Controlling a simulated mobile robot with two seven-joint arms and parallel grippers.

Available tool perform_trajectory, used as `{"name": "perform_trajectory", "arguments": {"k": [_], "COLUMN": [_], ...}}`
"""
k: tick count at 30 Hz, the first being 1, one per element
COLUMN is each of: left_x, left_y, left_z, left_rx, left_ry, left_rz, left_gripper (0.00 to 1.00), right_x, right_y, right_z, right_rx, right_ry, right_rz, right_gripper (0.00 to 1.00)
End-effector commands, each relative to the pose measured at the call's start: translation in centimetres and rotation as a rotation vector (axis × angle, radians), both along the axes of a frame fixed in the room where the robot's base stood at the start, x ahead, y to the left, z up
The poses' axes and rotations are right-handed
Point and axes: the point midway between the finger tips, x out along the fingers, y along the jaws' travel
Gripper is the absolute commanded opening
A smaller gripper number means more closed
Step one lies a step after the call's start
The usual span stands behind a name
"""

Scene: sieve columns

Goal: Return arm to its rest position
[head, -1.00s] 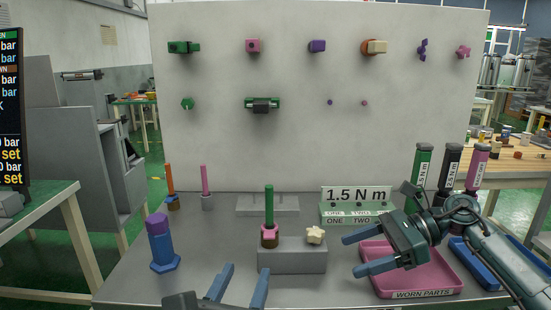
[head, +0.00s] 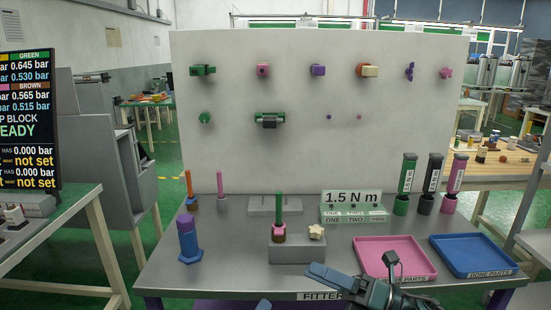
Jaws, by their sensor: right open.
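My right gripper (head: 318,287) is low at the front edge of the bench, left of and below the pink tray (head: 390,243). One finger shows clearly; the other is cut off or hidden. It is open and holds nothing visible. A small grey-blue tip (head: 265,305) at the bottom edge looks like part of my left gripper; the rest is out of frame. On the bench, a green rod (head: 278,207) stands in a pink and brown piece on a grey block (head: 298,252), with a cream star-shaped knob (head: 316,231) beside it.
A blue tray (head: 475,272) lies at the right. A blue column with a purple top (head: 188,240) stands left. Green, black and pink torque tools (head: 430,183) stand at the back right, near a 1.5 N m sign (head: 352,198). A white panel (head: 320,160) with pegged parts rises behind.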

Motion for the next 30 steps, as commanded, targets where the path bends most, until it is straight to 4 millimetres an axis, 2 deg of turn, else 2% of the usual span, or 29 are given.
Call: {"name": "perform_trajectory", "arguments": {"k": [1, 3, 5, 8, 11, 15, 18, 21, 24, 30], "left_x": [-0.3, -0.8, -1.3, -2.9, -4.9, -8.1, -9.9, -10.9, -11.2, -11.2], "left_y": [0.3, 0.9, 1.5, 3.0, 5.0, 7.8, 9.4, 10.3, 10.5, 10.5], "left_z": [0.1, -1.0, -2.0, -3.9, -5.6, -7.6, -8.6, -9.2, -9.5, -9.5], "left_rx": [-0.142, -0.363, -0.553, -0.871, -1.178, -1.534, -1.704, -1.797, -1.832, -1.833], "left_ry": [0.098, 0.227, 0.334, 0.502, 0.637, 0.748, 0.777, 0.786, 0.788, 0.788], "left_rz": [0.036, 0.101, 0.171, 0.317, 0.489, 0.718, 0.835, 0.899, 0.919, 0.918], "left_gripper": [0.39, 0.39, 0.39, 0.39, 0.39, 0.39, 0.39, 0.39, 0.39, 0.39], "right_x": [-0.6, -1.1, -1.7, -3.5, -6.8, -12.7, -16.2, -18.3, -19.0, -18.9], "right_y": [0.1, -0.5, -1.3, -3.0, -4.5, -5.6, -5.9, -5.9, -5.9, -5.9], "right_z": [1.2, 1.0, 0.2, -2.1, -5.2, -9.1, -10.7, -11.7, -12.1, -12.2], "right_rx": [0.124, 0.3, 0.45, 0.698, 0.938, 1.213, 1.346, 1.416, 1.44, 1.438], "right_ry": [0.164, 0.403, 0.618, 0.98, 1.333, 1.728, 1.909, 2.005, 2.038, 2.036], "right_rz": [-0.051, -0.136, -0.211, -0.341, -0.477, -0.65, -0.742, -0.794, -0.813, -0.813], "right_gripper": [0.71, 0.71, 0.71, 0.71, 0.71, 0.71, 0.71, 0.71, 0.71, 0.71]}}
